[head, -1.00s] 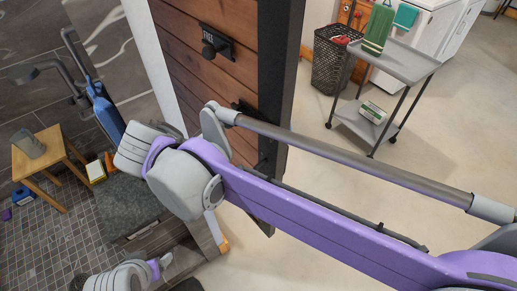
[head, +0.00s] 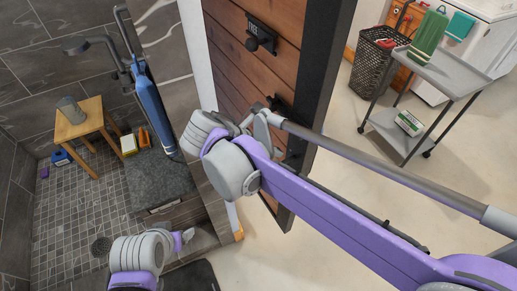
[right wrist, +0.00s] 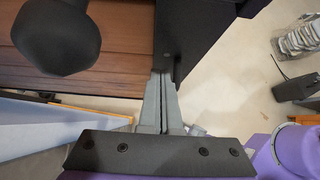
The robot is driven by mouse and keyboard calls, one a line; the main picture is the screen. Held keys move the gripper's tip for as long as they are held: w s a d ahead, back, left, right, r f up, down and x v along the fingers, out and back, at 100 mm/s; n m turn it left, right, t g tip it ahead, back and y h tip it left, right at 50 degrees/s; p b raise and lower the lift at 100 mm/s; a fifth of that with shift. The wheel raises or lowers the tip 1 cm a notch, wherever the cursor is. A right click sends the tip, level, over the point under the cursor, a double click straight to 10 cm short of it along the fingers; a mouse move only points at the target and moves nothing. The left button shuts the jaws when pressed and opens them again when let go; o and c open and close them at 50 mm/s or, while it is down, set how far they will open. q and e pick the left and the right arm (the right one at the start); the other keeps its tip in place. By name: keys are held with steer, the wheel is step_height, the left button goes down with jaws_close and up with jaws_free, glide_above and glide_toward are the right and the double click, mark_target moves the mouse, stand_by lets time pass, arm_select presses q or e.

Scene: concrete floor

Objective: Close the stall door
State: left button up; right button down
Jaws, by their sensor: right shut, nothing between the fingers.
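The stall door (head: 245,75), brown wooden planks with a black edge (head: 325,75), stands open at the centre of the head view. A black knob (head: 262,38) on a dark plate is on its face. In the right wrist view the planks (right wrist: 110,70), knob (right wrist: 57,35) and black edge (right wrist: 190,35) show close up. My right gripper (right wrist: 163,78) is shut and empty, its tips close by the black edge; contact is unclear. In the head view its fingers are mostly hidden behind my wrist. My left gripper (head: 185,238) is low at left, its jaw state unclear.
A grey cart (head: 445,75) and black basket (head: 375,62) stand right of the door. Pale floor (head: 300,260) near the door is clear.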

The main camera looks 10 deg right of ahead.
steer(key=shift+w+d, duration=0.25)
steer(key=shift+d, duration=0.2)
steer(key=shift+w+d, duration=0.2)
steer(key=shift+d, duration=0.25)
